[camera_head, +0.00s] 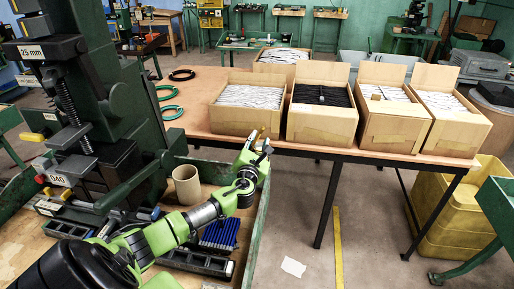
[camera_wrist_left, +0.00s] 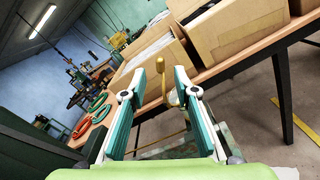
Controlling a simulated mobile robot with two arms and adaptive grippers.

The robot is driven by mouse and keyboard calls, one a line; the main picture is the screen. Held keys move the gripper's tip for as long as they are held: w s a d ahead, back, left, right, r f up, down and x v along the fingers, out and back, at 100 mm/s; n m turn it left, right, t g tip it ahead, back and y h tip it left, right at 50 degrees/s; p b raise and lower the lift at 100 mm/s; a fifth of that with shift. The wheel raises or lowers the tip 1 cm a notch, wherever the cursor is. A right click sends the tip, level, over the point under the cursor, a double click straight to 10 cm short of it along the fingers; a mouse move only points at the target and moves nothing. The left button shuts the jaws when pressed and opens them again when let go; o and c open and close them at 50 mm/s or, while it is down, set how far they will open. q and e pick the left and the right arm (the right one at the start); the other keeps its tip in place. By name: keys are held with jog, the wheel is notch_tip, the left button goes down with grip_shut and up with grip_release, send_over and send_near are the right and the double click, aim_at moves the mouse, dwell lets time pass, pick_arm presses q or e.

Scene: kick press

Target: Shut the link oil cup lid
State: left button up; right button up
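My left gripper (camera_head: 262,143) is at the machine's right edge in the head view, in front of the cardboard boxes. In the left wrist view the left gripper (camera_wrist_left: 160,75) has its two fingers apart, so it is open. A thin brass-coloured piece (camera_wrist_left: 163,80) shows upright between the fingers, with a gap on each side. It may be part of the oil cup, but I cannot tell whether it is the lid or whether a finger touches it. The green kick press (camera_head: 110,95) stands at the left of the head view. My right gripper is not in view.
Several open cardboard boxes (camera_head: 322,122) stand on the wooden table (camera_head: 210,78) behind the gripper. A cardboard tube (camera_head: 187,185) and blue pieces (camera_head: 220,233) are on the press's bench. Yellow bins (camera_head: 455,215) are at the right.

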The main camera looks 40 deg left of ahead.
pick_arm(q)
jog(key=shift+v, duration=2)
